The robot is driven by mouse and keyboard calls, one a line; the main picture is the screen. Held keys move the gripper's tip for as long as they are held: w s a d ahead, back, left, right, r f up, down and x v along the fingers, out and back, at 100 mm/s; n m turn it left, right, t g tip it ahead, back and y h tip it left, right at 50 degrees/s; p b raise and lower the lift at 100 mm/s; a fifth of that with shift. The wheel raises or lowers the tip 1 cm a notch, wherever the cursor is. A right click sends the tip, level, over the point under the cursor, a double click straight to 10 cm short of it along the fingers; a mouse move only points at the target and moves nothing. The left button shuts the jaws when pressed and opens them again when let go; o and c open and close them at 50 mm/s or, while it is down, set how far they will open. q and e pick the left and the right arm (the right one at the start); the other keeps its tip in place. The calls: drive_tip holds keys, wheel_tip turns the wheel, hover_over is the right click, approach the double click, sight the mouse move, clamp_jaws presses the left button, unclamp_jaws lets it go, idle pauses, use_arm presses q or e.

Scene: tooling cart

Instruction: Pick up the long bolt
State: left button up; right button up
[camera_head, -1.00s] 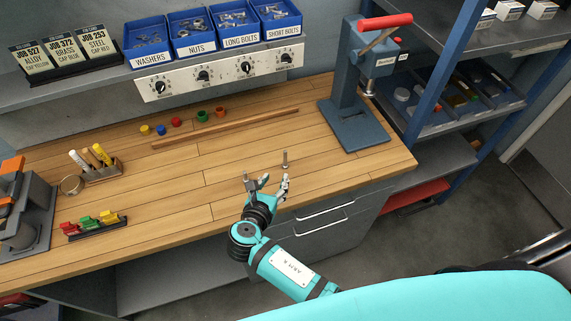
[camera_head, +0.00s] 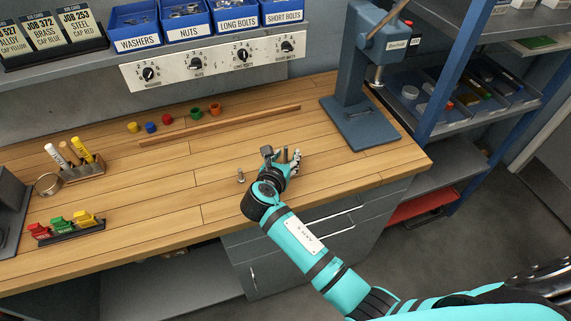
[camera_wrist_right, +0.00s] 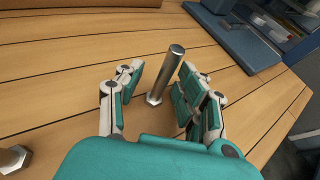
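The long bolt (camera_wrist_right: 168,76) is a plain metal bolt standing upright on its hex head on the wooden bench. In the right wrist view it stands between the two fingers of my right gripper (camera_wrist_right: 160,84), closer to the right-hand finger; a gap shows on its left side. The fingers are apart, and I cannot tell whether the right one touches the bolt. In the head view my right gripper (camera_head: 281,158) is low over the bench near its front edge and largely hides the bolt. My left gripper is out of view.
A shorter bolt (camera_head: 240,175) stands left of my right gripper. A blue press (camera_head: 362,122) stands to the right. A wooden strip (camera_head: 220,126) and several coloured caps lie behind. A marker holder (camera_head: 82,170) is at the left. The bench between is clear.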

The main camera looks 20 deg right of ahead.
drive_tip(key=shift+c, duration=0.4)
clamp_jaws()
